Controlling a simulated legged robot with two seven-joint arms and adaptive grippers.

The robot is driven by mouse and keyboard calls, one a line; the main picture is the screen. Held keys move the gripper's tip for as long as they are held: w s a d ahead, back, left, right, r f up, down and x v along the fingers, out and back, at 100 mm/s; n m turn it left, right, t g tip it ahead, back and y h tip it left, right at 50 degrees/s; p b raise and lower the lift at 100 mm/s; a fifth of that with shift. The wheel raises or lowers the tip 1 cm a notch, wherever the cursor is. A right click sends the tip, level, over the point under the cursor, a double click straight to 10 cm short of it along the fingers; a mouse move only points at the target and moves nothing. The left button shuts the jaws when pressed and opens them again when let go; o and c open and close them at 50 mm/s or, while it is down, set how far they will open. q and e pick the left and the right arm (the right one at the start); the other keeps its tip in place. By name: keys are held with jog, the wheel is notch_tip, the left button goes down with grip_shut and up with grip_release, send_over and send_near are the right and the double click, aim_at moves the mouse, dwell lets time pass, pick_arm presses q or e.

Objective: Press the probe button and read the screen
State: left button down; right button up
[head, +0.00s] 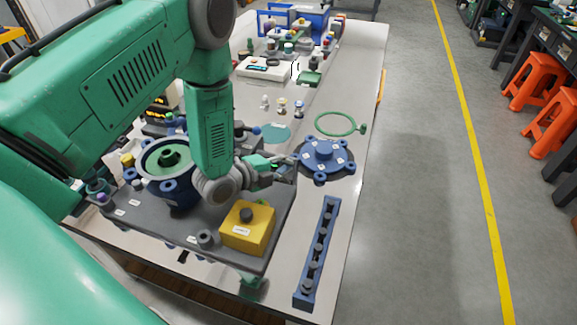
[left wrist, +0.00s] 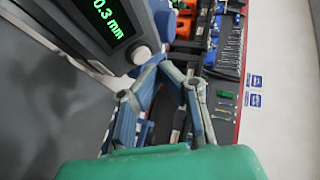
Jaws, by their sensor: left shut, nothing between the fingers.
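In the left wrist view a dark-framed screen (left wrist: 105,22) shows green characters whose visible part reads "0.3 mm"; its left side is cut off by the frame edge. A pale round button (left wrist: 141,55) sits at the housing's lower right corner. My left gripper (left wrist: 163,63) is shut and empty, its fingertips just right of the button; I cannot tell whether they touch it. In the head view the left gripper (head: 289,166) is over the right part of the dark fixture plate, beside a blue flanged cover. I cannot clearly make out the probe. My right gripper is not in view.
The blue flanged cover (head: 325,154), a green ring (head: 335,123) and a blue rack with several dark pegs (head: 317,250) lie on the bench's right side.

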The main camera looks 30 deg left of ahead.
pick_arm(q)
jog(key=shift+w, duration=0.1)
jog(key=shift+w+f, duration=0.15)
jog(key=shift+f, duration=0.1)
jog(key=shift+w+a+f+b, duration=0.1)
jog(key=shift+w+f+b, duration=0.15)
jog(key=shift+b, duration=0.2)
dwell(0.5)
dwell(0.4)
jog(key=shift+s+r+p, duration=0.55)
jog(key=shift+r+p, duration=0.05)
jog(key=shift+p, duration=0.05)
jog(key=s+r+p, duration=0.2)
jog(key=r+p, duration=0.1)
jog(key=shift+s+d+r, duration=0.15)
jog(key=shift+s+d, duration=0.15)
jog(key=shift+d, duration=0.1)
jog(key=shift+s+d+r+p, duration=0.1)
jog(key=shift+s+r+p, duration=0.1)
jog(key=shift+s+p, duration=0.15)
